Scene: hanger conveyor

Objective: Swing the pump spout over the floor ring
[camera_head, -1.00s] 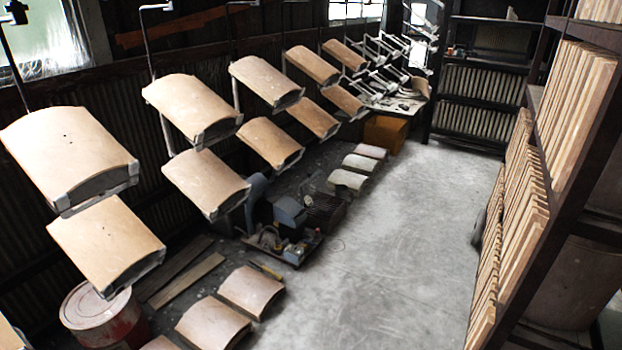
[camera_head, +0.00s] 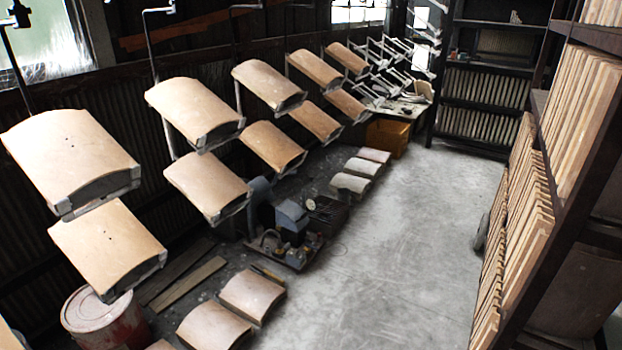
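A grey and blue pump-like machine (camera_head: 291,216) stands on a low dark base on the floor, left of centre. A thin curved tube (camera_head: 268,237) rises at its front left; I cannot tell whether this is the spout. No ring on the floor can be made out. Neither of my grippers is in view.
Curved tan panels (camera_head: 193,108) hang in two rows from hooks along the left wall. More panels (camera_head: 252,295) lie on the floor, near a red and white drum (camera_head: 103,318). A rack of boards (camera_head: 515,230) lines the right. The concrete floor (camera_head: 400,240) between is clear.

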